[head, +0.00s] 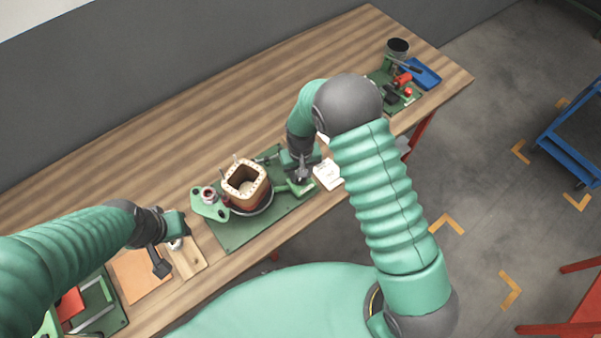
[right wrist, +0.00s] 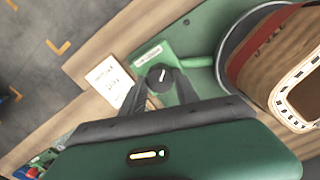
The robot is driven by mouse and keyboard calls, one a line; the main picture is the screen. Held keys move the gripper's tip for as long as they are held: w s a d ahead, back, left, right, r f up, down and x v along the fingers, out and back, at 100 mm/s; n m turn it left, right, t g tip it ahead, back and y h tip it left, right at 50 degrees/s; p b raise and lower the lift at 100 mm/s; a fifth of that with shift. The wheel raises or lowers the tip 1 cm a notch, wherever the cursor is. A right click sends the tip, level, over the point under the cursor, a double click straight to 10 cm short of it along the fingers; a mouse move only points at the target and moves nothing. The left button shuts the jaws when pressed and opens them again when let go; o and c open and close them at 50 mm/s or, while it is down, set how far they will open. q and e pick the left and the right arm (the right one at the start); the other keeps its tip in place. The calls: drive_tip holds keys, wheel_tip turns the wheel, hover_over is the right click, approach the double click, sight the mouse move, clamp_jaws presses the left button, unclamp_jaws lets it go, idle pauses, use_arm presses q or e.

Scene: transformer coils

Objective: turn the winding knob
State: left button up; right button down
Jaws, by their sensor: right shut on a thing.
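The winding knob (right wrist: 161,74) is a dark round knob with a white mark, on a green bracket of the winding fixture. My right gripper (right wrist: 158,88) is shut on it, one finger on each side, in the right wrist view. In the head view my right gripper (head: 301,178) reaches down at the fixture's right end and mostly hides the knob. The coil (head: 246,184), a brown square-shaped winding with a pale top rim, stands on a round plate beside the knob. My left gripper (head: 168,258) is open over a wooden board at the left.
The green base plate (head: 233,234) lies on the striped wooden table (head: 150,160). A white label card (head: 328,174) lies just right of the right gripper. A blue tray (head: 424,75) and a dark can (head: 398,47) stand at the far right end. The table's back middle is clear.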

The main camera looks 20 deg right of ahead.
drive_tip(key=shift+w, duration=0.1)
drive_tip(key=c, duration=0.9)
unclamp_jaws()
wheel_tip(320, 180, up, 17)
drive_tip(key=shift+f+b, duration=0.1)
drive_tip(key=shift+b, duration=0.95)
